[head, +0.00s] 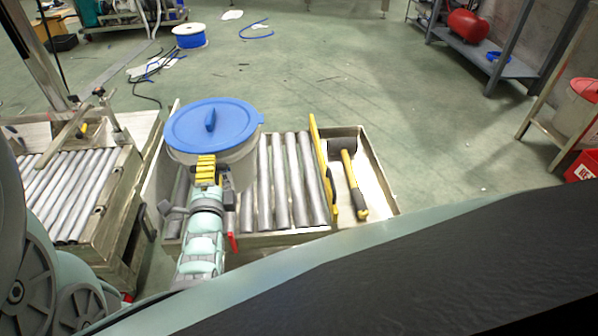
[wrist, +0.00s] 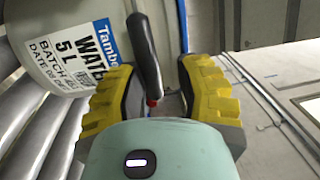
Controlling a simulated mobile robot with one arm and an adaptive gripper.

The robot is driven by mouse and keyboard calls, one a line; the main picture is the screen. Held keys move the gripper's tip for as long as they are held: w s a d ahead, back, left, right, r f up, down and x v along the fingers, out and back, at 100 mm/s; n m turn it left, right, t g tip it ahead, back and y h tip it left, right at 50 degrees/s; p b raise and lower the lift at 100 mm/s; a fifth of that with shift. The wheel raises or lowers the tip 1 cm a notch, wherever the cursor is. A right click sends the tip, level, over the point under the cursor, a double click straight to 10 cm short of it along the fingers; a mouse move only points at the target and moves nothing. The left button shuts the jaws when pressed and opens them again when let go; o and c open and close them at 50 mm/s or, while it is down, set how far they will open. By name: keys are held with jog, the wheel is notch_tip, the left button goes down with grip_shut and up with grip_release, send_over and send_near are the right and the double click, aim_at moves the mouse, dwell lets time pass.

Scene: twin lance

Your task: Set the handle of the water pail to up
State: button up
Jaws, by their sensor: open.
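The water pail (head: 240,165) is pale with a blue lid (head: 225,125) and stands upright on the rollers. In the wrist view the pail (wrist: 60,25) fills the upper left, with its label reading WATER 5 L. Its handle shows there as a dark grip (wrist: 145,50), apparently low against the side of the pail. My gripper (head: 206,168) is in front of the near side of the pail in the head view and hides the handle. In the wrist view my gripper (wrist: 156,82) is open, with its yellow fingers either side of the grip; contact cannot be told.
The roller bed (head: 290,185) lies under and right of the pail. Right of it, a yellow and black tool (head: 353,185) lies in a tray. A second roller table (head: 70,190) stands at left. A small red part (head: 232,242) sits beside my arm. Floor beyond is mostly clear.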

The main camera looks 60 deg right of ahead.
jog(key=v, duration=1.1)
